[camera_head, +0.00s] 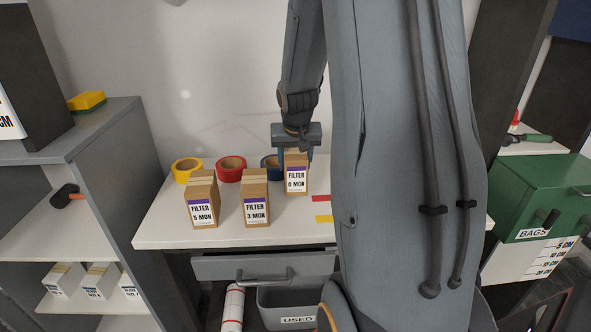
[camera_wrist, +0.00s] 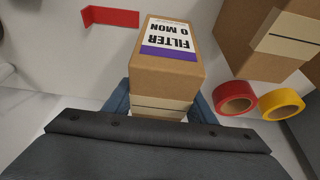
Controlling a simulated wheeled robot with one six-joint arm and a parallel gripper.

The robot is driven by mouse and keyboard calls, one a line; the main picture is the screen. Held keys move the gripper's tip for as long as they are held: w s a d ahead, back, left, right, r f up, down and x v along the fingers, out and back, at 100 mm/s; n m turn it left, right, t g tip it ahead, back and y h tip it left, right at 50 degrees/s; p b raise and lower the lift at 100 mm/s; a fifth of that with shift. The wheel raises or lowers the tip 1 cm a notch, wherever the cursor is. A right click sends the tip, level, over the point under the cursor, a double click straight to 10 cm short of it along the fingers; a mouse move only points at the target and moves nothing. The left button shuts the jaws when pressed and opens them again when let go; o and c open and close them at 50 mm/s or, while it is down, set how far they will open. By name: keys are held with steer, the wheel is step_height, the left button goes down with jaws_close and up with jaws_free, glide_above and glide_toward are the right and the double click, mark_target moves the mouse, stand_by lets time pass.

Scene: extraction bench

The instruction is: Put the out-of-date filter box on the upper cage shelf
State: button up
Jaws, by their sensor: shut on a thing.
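My gripper (camera_head: 297,145) is shut on a cardboard filter box (camera_head: 296,180) labelled "FILTER 0 MON", with a blue finger on each side of it. In the wrist view this box (camera_wrist: 166,75) is held upright between the fingers, its label facing away from the wrist. I cannot tell whether its base touches the white bench top. Two similar boxes stand to its left: "FILTER 3 MON" (camera_head: 256,203) and "FILTER 5 MON" (camera_head: 201,205). I cannot make out a cage shelf for certain in either view.
Yellow (camera_head: 186,170), red (camera_head: 230,168) and blue (camera_head: 270,166) tape rolls lie behind the boxes. A grey shelf unit (camera_head: 85,132) with white boxes stands left. A drawer (camera_head: 225,268) sits below the bench, partly over a "USED" bin (camera_head: 297,321). A green "BAGS" box (camera_head: 540,200) stands right.

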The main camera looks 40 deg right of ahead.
steer(key=shift+f, duration=1.45)
steer(key=shift+f, duration=0.1)
steer(key=o, duration=1.2)
